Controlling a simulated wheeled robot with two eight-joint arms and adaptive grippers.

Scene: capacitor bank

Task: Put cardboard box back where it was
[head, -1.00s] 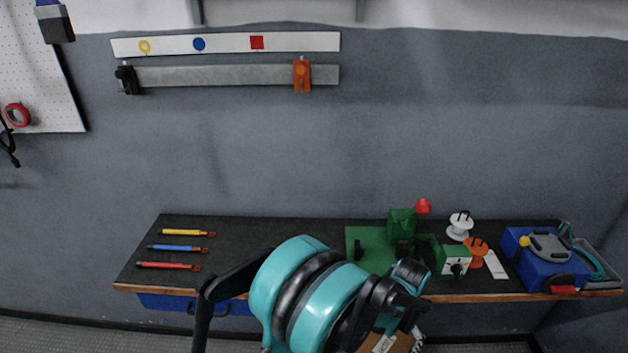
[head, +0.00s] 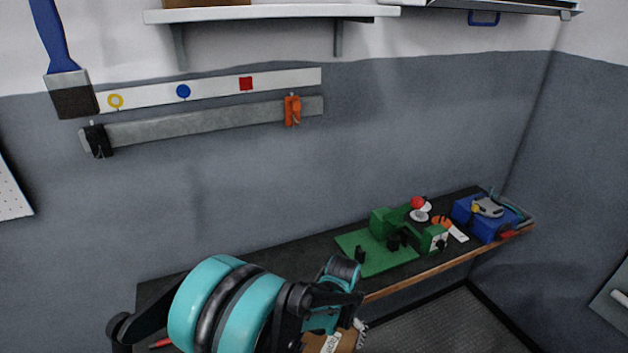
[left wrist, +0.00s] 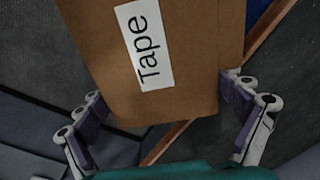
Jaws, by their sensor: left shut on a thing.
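The cardboard box (left wrist: 185,70) is brown with a white label reading "Tape". It fills the upper middle of the left wrist view, between the two fingers of my left gripper (left wrist: 168,105). My left gripper is shut on it. In the head view, only a small brown part of the box (head: 347,340) shows at the bottom edge, below my left gripper (head: 335,315); the rest is cut off or hidden by my arm. The box is held near the front of the workbench (head: 290,255). My right gripper is not in view.
A white wall shelf (head: 280,13) runs along the top, with a brown object (head: 205,3) on its left part, mostly cut off. A green fixture (head: 385,255) and a blue case (head: 475,222) occupy the bench's right part. A brush (head: 65,65) hangs at upper left.

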